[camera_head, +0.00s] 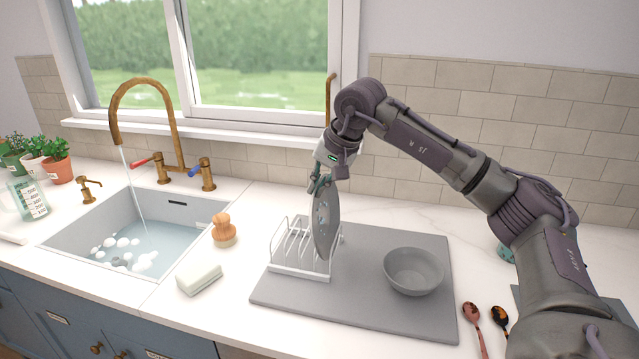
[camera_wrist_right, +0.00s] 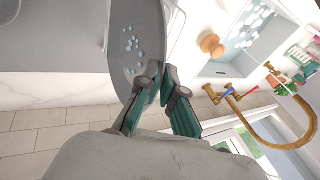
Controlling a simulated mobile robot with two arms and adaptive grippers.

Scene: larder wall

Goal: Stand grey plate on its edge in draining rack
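The grey plate (camera_head: 326,228) is upright on its edge, seen nearly edge-on, at the right end of the white wire draining rack (camera_head: 298,270). My right gripper (camera_head: 322,185) is shut on the plate's upper rim from above. In the right wrist view the plate (camera_wrist_right: 136,35) has pale droplets or suds on its face, and my right gripper's teal-padded fingers (camera_wrist_right: 161,86) pinch its rim. The plate's lower edge overlaps the rack's right side; I cannot tell whether it touches the rack. My left gripper is not in view.
The rack stands on a grey mat (camera_head: 355,305) with a grey bowl (camera_head: 413,271) to the right. A soap block (camera_head: 199,277), a brush (camera_head: 223,232) and the sink (camera_head: 70,232) with running water lie left. Spoons (camera_head: 473,318) lie right of the mat.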

